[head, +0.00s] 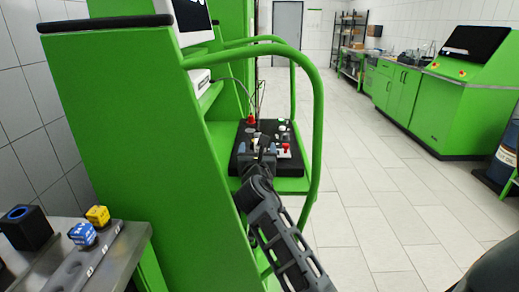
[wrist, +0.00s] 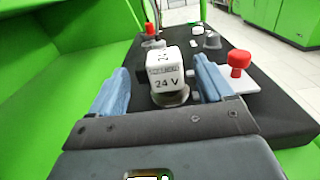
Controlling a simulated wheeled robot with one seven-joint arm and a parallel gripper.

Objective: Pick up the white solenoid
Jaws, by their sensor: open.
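The white solenoid (wrist: 165,78) is a white block marked "24 V", upright on a round metal base on the black board (wrist: 268,92). In the wrist view my gripper (wrist: 167,88) is open, with one blue-grey finger on each side of the solenoid. Gaps show between the fingers and the block. In the head view my gripper (head: 262,150) is over the black board (head: 238,158) on the green bench, and it largely hides the solenoid there.
A red knob (wrist: 239,62) on a white plate stands just right of the right finger. A red-topped part (wrist: 150,28) and a grey cap (wrist: 212,41) stand behind. A green rail (head: 318,110) curves along the bench's right side. Blue (head: 82,234) and yellow (head: 97,215) blocks sit at lower left.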

